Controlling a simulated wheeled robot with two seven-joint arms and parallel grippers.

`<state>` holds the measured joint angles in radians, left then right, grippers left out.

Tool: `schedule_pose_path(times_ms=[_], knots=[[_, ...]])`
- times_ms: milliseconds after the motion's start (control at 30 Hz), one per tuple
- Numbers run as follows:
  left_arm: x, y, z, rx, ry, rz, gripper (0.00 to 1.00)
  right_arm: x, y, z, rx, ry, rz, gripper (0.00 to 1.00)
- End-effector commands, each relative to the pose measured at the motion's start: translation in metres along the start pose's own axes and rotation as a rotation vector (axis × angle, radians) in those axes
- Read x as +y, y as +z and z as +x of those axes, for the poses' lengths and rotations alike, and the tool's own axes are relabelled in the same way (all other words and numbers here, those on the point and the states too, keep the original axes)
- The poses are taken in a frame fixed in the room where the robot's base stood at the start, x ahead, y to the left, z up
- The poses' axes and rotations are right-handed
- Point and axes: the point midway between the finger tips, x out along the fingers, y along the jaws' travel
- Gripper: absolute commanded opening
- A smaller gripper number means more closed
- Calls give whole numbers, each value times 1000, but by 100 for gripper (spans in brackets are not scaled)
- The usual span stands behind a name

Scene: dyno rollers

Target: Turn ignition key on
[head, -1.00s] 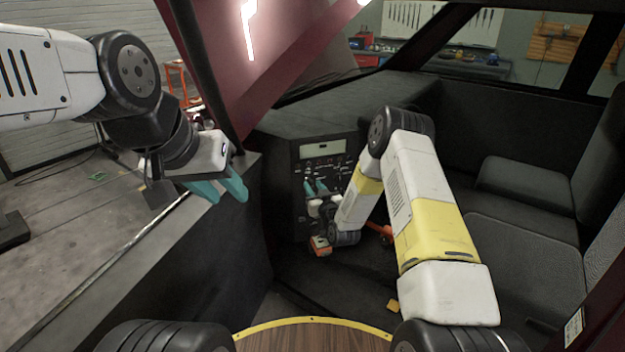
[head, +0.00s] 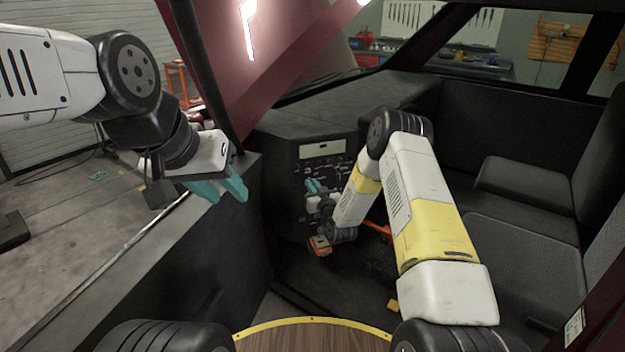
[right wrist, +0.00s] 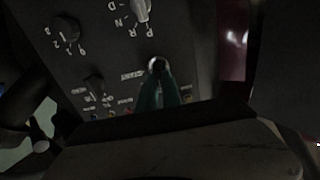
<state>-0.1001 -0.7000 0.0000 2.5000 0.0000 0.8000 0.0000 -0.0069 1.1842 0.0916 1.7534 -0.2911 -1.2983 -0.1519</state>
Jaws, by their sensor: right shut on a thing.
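The dark control panel (head: 311,172) stands in front of me in the cab. My right gripper (head: 313,185) has its teal fingers at the panel's face.
In the right wrist view a white gear selector (right wrist: 141,10), a round knob (right wrist: 66,28) and a smaller switch (right wrist: 95,84) are near the gripper. Seats (head: 525,185) fill the right side. An orange thing (head: 378,228) lies below my right arm.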

Motion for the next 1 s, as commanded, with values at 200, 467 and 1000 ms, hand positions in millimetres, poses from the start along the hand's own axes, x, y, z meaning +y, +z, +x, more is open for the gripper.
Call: schedule_pose_path(times_ms=[200,467,1000], knots=[[0,0,0,0,0,0,36,2,0,0,0,2,99,0],[0,0,0,0,0,0,36,5,1,-1,-1,2,307,0],[0,0,0,0,0,0,36,10,4,-1,0,3,684,0]])
